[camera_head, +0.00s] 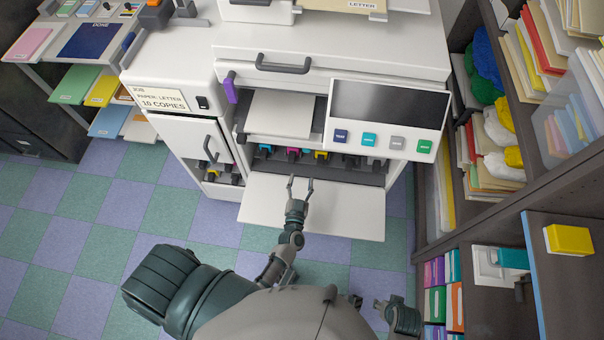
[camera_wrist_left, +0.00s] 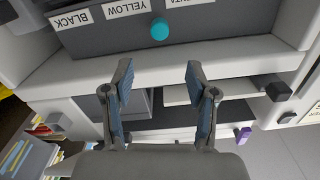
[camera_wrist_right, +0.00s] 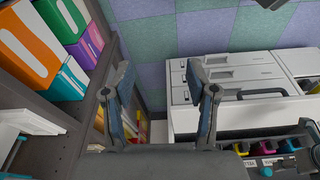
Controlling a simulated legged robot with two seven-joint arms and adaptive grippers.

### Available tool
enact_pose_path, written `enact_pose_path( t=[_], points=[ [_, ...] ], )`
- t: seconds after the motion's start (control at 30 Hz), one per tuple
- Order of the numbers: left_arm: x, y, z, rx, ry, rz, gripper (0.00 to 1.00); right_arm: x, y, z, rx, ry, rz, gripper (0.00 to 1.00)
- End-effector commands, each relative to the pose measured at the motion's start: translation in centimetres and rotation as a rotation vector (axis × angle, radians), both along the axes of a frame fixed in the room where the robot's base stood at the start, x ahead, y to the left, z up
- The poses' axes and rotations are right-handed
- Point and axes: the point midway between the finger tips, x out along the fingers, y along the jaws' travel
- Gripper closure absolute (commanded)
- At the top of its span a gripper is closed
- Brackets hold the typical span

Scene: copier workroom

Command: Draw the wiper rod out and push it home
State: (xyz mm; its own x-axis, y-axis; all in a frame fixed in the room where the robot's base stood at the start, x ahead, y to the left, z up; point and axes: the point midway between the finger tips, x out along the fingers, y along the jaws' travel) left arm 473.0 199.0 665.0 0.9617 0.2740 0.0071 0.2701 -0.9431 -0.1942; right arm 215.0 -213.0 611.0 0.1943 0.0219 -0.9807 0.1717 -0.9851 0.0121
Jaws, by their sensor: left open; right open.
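A round teal knob (camera_wrist_left: 159,28), which looks like the wiper rod's end, sticks out of the dark labelled panel (camera_wrist_left: 110,35) in the left wrist view. The rod's shaft is hidden. My left gripper (camera_head: 300,182) is open and empty above the copier's lowered white front door (camera_head: 345,208), in front of the row of coloured toner parts (camera_head: 293,154). In the left wrist view its fingers (camera_wrist_left: 158,70) straddle the line to the knob, apart from it. My right gripper (camera_head: 388,303) is open and empty low at the front right; its fingers also show in the right wrist view (camera_wrist_right: 158,70).
The control panel (camera_head: 382,118) overhangs the toner bay's right side. A paper drawer (camera_head: 282,112) sits above the bay. Checkered floor (camera_head: 90,225) is clear at left.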

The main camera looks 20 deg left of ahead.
Motion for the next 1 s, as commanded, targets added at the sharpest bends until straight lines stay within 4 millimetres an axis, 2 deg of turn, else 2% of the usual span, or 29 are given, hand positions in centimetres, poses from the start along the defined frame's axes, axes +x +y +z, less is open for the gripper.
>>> enact_pose_path(
  t=[0.2, 0.33, 0.5, 0.8, 1.0],
  points=[
    [-4.2, -1.5, -0.1, 0.006, 0.001, -0.001, 0.42, -0.7, 0.0, 3.4, 0.001, -0.013, -0.003, 0.42],
    [-4.1, -1.7, 0.0, 0.003, 0.008, 0.002, 0.42, -0.7, -0.1, 4.3, 0.003, -0.021, -0.003, 0.42],
    [-1.2, -1.0, 0.1, 0.005, 0.006, 0.004, 0.42, -0.1, 0.0, 4.5, 0.011, -0.057, -0.001, 0.42],
    [5.8, 1.0, -0.1, 0.004, 0.007, 0.003, 0.42, 4.6, 1.6, 4.6, 0.062, -0.276, 0.011, 0.42],
    [9.5, 2.2, -0.1, 0.005, 0.008, 0.002, 0.42, 7.7, 2.7, 5.5, 0.1, -0.438, 0.019, 0.42]
  ],
)
